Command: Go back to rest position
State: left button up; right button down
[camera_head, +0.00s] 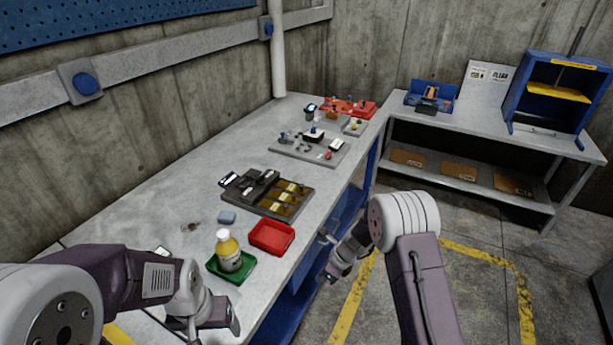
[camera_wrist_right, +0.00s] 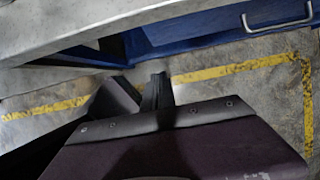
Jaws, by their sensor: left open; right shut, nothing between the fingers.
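My left gripper (camera_head: 212,322) is low at the front edge of the workbench, just in front of the green tray, open and with nothing seen in it. My right gripper (camera_head: 332,274) hangs in the air beside the workbench's right edge, over the floor side. It is shut and empty. In the right wrist view its fingers (camera_wrist_right: 157,90) show close together, with floor and the blue bench front beyond them.
On the workbench (camera_head: 180,195), a yellow bottle (camera_head: 228,250) stands in a green tray (camera_head: 245,273) beside an empty red tray (camera_head: 272,237). Dark fixtures (camera_head: 268,193) lie farther back. A blue compactor frame (camera_head: 558,92) stands on the far table. The floor at right is clear.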

notch_tip(320, 180, up, 9)
jog(key=w+t, duration=0.2)
jog(key=s+d+r+n+h, duration=0.1)
jog(key=s+d+r+n, duration=0.2)
jog(key=s+r+n, duration=0.25)
jog(key=s+d+n+g+h, duration=0.1)
jog(key=s+d+n, duration=0.2)
jog(key=s+n, duration=0.5)
jog(key=s+d+f+n+g+h, duration=0.1)
jog(key=s+d+n+g, duration=0.1)
jog(key=s+n, duration=0.7)
jog(key=shift+d+n+h, duration=0.3)
jog(key=shift+d+n, duration=0.2)
jog(key=shift+n, duration=0.25)
jog(key=shift+f, duration=0.1)
